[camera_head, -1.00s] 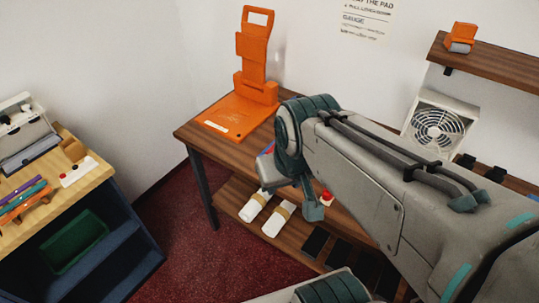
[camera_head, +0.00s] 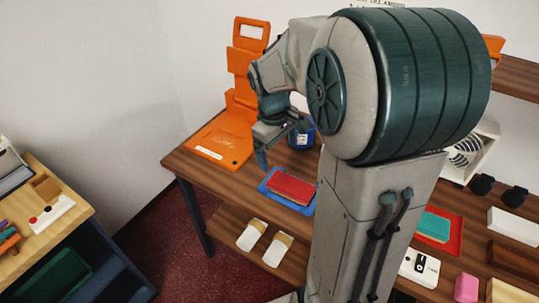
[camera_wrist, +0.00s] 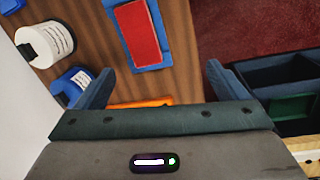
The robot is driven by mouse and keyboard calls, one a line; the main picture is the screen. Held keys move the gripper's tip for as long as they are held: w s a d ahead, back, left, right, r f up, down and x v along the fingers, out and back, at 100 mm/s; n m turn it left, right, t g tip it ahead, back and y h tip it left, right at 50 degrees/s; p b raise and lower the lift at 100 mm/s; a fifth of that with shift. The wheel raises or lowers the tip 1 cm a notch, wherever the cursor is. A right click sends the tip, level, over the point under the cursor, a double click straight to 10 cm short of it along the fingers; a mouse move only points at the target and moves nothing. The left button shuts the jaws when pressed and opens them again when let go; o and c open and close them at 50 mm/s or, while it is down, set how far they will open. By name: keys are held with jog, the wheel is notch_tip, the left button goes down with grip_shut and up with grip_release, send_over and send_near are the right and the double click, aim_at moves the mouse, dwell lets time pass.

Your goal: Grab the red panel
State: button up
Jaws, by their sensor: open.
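The red panel (camera_head: 291,189) lies flat on a blue tray (camera_head: 272,199) on the wooden counter in the head view. In the wrist view the red panel (camera_wrist: 137,32) and its blue tray (camera_wrist: 165,46) are at the top, a little left of centre. My gripper (camera_head: 276,143) is above the counter, behind and slightly left of the panel, apart from it. In the wrist view my gripper (camera_wrist: 158,85) has its two fingers spread wide with nothing between them. Part of the tray's right side is hidden by my arm in the head view.
An orange stand (camera_head: 225,140) is on the counter's left end. A blue container (camera_head: 300,137) stands behind the panel. A teal panel on a red tray (camera_head: 455,240) lies to the right. A white bottle (camera_wrist: 47,42) stands beside the blue tray.

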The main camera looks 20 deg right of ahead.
jog(key=n+g, duration=0.1)
jog(key=n, duration=0.1)
send_near(291, 184)
jog(key=f, duration=0.4)
jog(key=shift+s+y, duration=0.3)
jog(key=shift+s+d+f+p, duration=0.1)
jog(key=shift+d+f+p, duration=0.1)
jog(key=shift+f, duration=0.65)
jog(key=shift+w+d+f+p, duration=0.1)
jog(key=shift+d+f+p, duration=0.05)
jog(key=shift+f, duration=0.75)
jog(key=shift+s+d+f+p, duration=0.1)
jog(key=shift+d+f+p, duration=0.1)
jog(key=shift+f, duration=0.65)
jog(key=c, duration=1.1)
